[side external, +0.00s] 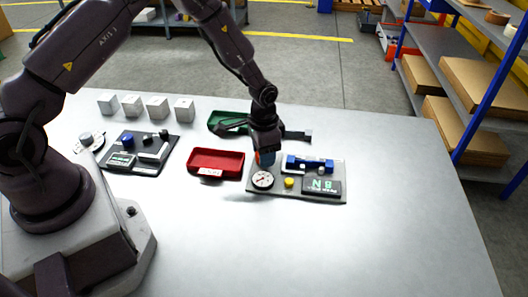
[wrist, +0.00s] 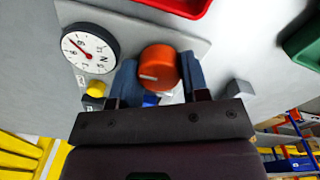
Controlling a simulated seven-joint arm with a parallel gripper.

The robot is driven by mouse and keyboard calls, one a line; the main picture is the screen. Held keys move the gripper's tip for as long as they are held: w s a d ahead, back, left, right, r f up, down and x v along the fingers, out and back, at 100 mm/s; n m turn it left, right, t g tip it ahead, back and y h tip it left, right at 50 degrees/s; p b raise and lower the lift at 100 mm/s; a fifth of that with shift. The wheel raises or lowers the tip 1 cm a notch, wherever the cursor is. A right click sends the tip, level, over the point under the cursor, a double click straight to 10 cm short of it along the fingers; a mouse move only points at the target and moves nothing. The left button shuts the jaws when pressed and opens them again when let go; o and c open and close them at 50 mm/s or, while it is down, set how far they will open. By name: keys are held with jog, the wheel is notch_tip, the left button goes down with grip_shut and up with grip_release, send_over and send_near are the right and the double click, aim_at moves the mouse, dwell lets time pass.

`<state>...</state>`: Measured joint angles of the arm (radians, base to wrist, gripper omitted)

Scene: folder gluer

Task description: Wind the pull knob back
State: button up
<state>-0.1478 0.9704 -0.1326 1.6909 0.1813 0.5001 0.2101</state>
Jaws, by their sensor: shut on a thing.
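The pull knob is taken to be the round orange knob (wrist: 158,62), which has a pale line on its face. In the wrist view it sits between the two blue fingers of my gripper (wrist: 158,76), one on each side. My gripper (side external: 265,158) is shut on it. In the side view the gripper points down at the back left of a grey plate (side external: 263,198) and mostly hides the knob. A round white dial (side external: 262,180) is beside it on the plate; its red needle shows in the wrist view (wrist: 90,45).
The plate also bears a yellow button (side external: 289,182), a dark display (side external: 321,186) and a blue part (side external: 312,163). A red tray (side external: 215,163) is close on the left; a green tray (side external: 230,118) is behind. A dark panel (side external: 142,165) stands further left. The table's front is clear.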

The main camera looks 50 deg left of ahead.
jog(key=o, duration=0.7)
jog(key=shift+c, duration=0.2)
notch_tip(320, 180, up, 13)
jog(key=shift+a, duration=0.15)
jog(key=s+d+r+n+t, duration=0.2)
jog(key=s+r+t, duration=0.3)
jog(key=s+r, duration=1.5)
jog(key=s+n, duration=0.1)
jog(key=s, duration=0.2)
jog(key=shift+r+t, duration=0.3)
